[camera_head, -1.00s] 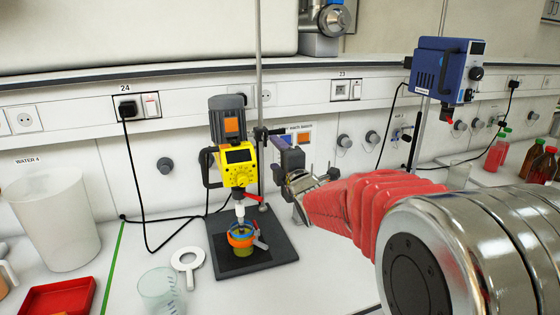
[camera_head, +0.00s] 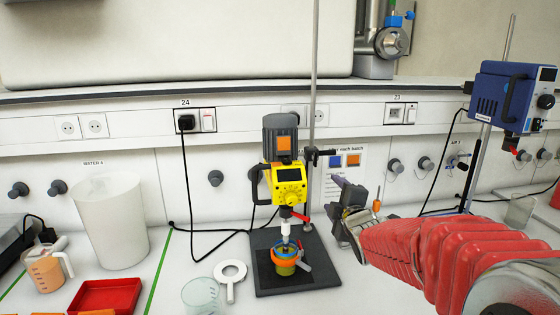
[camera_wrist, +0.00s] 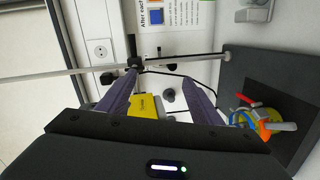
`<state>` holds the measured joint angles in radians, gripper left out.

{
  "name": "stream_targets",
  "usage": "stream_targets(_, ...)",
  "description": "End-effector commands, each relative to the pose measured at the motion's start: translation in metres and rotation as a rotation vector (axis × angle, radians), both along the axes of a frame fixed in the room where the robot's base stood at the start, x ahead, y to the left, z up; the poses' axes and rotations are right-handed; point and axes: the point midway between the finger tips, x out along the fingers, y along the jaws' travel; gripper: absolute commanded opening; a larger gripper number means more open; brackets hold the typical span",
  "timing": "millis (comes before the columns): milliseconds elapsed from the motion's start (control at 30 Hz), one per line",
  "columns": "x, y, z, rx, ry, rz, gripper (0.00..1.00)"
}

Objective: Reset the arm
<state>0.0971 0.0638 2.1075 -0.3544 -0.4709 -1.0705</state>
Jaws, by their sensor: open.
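My arm comes in from the right in the head view, with red ribbed sleeves. My gripper (camera_head: 345,205) is beside and to the right of the yellow overhead stirrer (camera_head: 290,182). In the wrist view my gripper (camera_wrist: 150,88) has two purple-grey fingers standing wide apart with nothing between them. Part of the yellow stirrer (camera_wrist: 146,106) shows beyond the fingers. A jar with an orange clamp ring (camera_head: 285,262) stands under the stirrer on the dark base plate (camera_head: 318,275). The jar and clamp also show at the right of the wrist view (camera_wrist: 258,118).
A tall stand rod (camera_head: 314,70) rises behind the stirrer. A blue stirrer (camera_head: 510,95) hangs at the right. On the bench left are a white bucket (camera_head: 112,220), red tray (camera_head: 105,296), clear beaker (camera_head: 201,296), white ring (camera_head: 230,272) and orange-filled jug (camera_head: 46,270).

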Motion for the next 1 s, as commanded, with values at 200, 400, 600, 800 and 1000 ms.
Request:
stream_targets(200,-0.035,-0.021,-0.069,0.262,0.273,-0.172,0.59)
stream_targets(400,-0.090,-0.029,-0.104,0.487,0.467,-0.358,0.59)
stream_targets(600,-0.159,-0.027,-0.124,0.693,0.626,-0.557,0.59)
stream_targets(800,-0.234,-0.018,-0.133,0.870,0.752,-0.750,0.59)
stream_targets(1000,-0.300,-0.004,-0.134,0.996,0.838,-0.892,0.59)
